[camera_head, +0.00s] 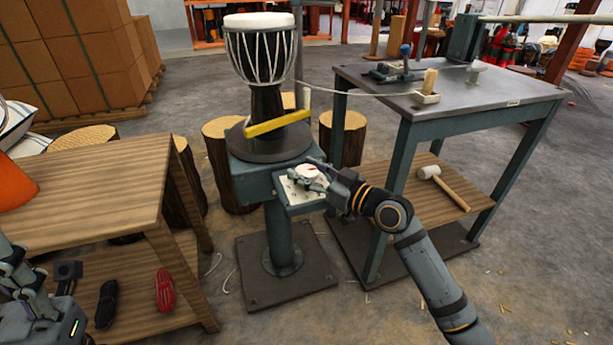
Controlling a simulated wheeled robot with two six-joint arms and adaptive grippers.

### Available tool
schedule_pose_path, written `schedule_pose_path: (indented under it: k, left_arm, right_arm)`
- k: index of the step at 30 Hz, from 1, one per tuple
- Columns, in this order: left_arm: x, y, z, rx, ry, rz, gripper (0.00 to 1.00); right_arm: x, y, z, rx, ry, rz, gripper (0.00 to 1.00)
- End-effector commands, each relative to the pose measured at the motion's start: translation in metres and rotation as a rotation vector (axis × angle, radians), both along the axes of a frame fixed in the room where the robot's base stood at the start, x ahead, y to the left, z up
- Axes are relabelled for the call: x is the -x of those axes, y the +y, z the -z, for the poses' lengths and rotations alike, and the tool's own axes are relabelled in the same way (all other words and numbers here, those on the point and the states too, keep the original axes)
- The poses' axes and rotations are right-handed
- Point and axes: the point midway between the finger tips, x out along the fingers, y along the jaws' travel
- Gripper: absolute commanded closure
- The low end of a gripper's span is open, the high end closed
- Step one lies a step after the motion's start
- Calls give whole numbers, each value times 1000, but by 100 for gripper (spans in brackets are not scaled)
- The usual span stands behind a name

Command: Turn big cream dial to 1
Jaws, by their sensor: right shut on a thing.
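The big cream dial (304,170) sits on a pale panel (293,193) fixed to the front of a blue-grey pedestal. A small red mark shows on the dial; the numbers around it are too small to read. My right gripper (311,177) reaches in from the right and is shut on the dial, its fingers covering part of the dial and panel. My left gripper (67,273) is at the lower left by the wooden bench, partly seen, and I cannot tell its opening.
A goblet drum (262,50) stands on the pedestal's round dark turntable (270,146), with a yellow bar (277,123) across its front. A metal worktable (455,95) stands at right, a mallet (445,187) on its lower shelf. A wooden bench (95,180) is at left.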

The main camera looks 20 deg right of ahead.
Motion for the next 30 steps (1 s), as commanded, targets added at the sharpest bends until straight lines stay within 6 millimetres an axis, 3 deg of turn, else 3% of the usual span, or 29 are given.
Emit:
schedule_pose_path:
  k: [24, 30]
  left_arm:
    - [-3, -3, 66, -9, 6, -40, 58]
    - [-4, -3, 75, -8, 9, -47, 58]
  right_arm:
    - [0, 0, 5, 1, -1, -192, 82]
    - [0, 0, 2, 1, 1, -230, 81]
